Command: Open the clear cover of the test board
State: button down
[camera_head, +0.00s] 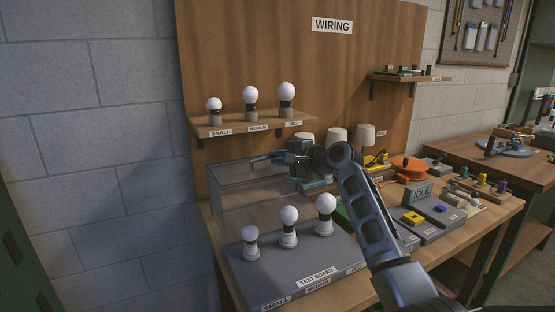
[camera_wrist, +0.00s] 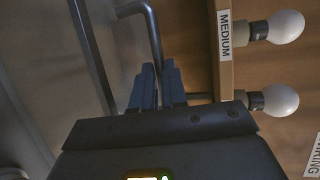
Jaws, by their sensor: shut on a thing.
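The test board (camera_head: 300,270) is a grey slab on the bench with three white bulbs standing on it. Its clear cover (camera_head: 240,195) is a see-through box shape, raised and standing behind the bulbs, so the bulbs and the board's front are uncovered. My gripper (camera_head: 280,157) is at the cover's upper edge, shut on the cover's grey bar handle (camera_head: 260,160). In the wrist view, my gripper's blue fingers (camera_wrist: 157,88) close around the bent rod of the handle (camera_wrist: 150,30). The cover's hinge is hard to make out.
A shelf (camera_head: 255,126) with three bulbs, labelled by size, hangs just above my gripper. Lamps with white shades (camera_head: 366,134) stand to its right. An orange reel (camera_head: 410,167) and an IDLE tester (camera_head: 420,194) sit further right. Block wall lies left.

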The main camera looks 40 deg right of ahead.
jog(key=s+a+n+t+b, duration=0.1)
jog(key=s+t+b, duration=0.2)
jog(key=s, duration=0.3)
jog(key=shift+a+b, duration=0.4)
jog(key=shift+b, duration=0.4)
jog(key=shift+s+r, duration=0.1)
jog(key=c, duration=1.2)
grip_release()
jog(key=shift+o, duration=0.2)
jog(key=s, duration=0.7)
jog(key=shift+s+d+b, duration=0.35)
jog(key=shift+s+b, duration=0.05)
